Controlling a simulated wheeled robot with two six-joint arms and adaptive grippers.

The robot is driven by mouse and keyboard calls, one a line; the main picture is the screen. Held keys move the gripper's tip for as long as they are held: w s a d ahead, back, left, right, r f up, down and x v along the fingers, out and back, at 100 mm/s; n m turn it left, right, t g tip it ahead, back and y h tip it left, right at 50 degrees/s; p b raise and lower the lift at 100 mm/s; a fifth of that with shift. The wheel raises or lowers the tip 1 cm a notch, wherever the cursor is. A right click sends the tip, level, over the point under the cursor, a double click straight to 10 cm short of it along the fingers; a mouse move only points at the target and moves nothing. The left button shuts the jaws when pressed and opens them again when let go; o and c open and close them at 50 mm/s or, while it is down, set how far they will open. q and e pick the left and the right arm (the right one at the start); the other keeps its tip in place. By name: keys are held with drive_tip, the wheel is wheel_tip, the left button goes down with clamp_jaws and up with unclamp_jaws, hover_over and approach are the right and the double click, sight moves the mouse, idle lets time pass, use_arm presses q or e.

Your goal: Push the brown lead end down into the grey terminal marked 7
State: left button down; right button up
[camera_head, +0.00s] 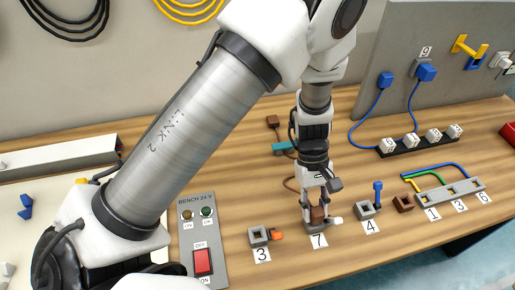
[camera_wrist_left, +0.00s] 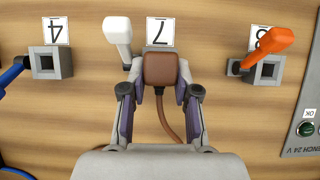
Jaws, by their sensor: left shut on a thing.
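My left gripper (camera_head: 317,203) is shut on the brown lead end (camera_head: 317,214), a brown block. In the left wrist view the fingers (camera_wrist_left: 160,92) sit on both sides of the brown lead end (camera_wrist_left: 161,69), and its brown cable trails back between them. The block is over the grey terminal marked 7 (camera_head: 312,229), which is mostly hidden by it; I cannot tell how deep it sits. The white label 7 (camera_wrist_left: 161,32) shows just past the block. A white lever (camera_wrist_left: 117,33) stands beside this terminal. My right gripper is not in view.
Terminal 3 (camera_head: 258,237), with an orange lever (camera_wrist_left: 270,45), and terminal 4 (camera_head: 367,209), with a blue lever (camera_head: 378,193), flank it. The bench switch panel (camera_head: 203,240) is at left. A grey terminal strip (camera_head: 450,193) with coloured wires is at right.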

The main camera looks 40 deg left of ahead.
use_arm(q)
drive_tip(key=c, duration=0.8)
unclamp_jaws()
drive_tip(key=v, duration=1.2)
